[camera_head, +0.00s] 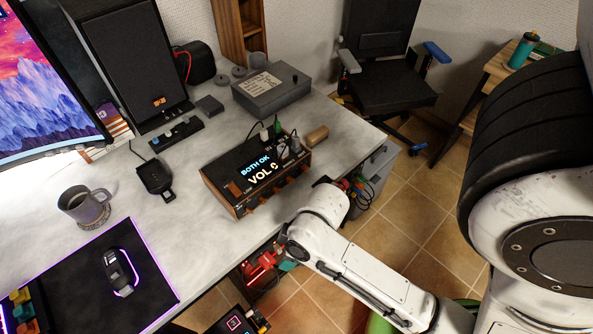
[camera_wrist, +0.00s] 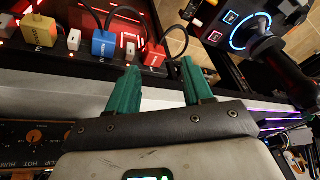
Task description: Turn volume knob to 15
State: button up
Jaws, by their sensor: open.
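The audio box (camera_head: 258,181) has wooden sides and sits near the front edge of the desk in the head view. Its lit display (camera_head: 262,172) reads BOTH OK and VOL, with a digit partly covered by a plug. Several small knobs (camera_head: 277,190) line its front; I cannot tell which one is volume. My gripper (camera_wrist: 160,64) shows two teal fingers in the wrist view, apart and with nothing held between them. They point toward a dark panel with plugs, not clearly at a knob.
The wrist view shows a yellow plug (camera_wrist: 39,31), a blue plug (camera_wrist: 104,44) and a red plug (camera_wrist: 154,53) with cables. A joystick (camera_wrist: 270,50) stands at right.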

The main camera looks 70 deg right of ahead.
jog(key=w+t, duration=0.1)
jog(key=m+t+h+p, duration=0.4)
jog(key=m+t+h, duration=0.15)
jog(key=h, duration=0.45)
send_near(306, 171)
jog(key=shift+n+t, duration=0.35)
jog(key=shift+n, duration=0.1)
jog(key=p+x, duration=0.2)
jog(key=x, duration=0.4)
jog(key=shift+s+d, duration=0.15)
jog(key=shift+p+x, duration=0.35)
jog(key=shift+x, duration=0.5)
jog(key=shift+f, duration=0.15)
grip_shut()
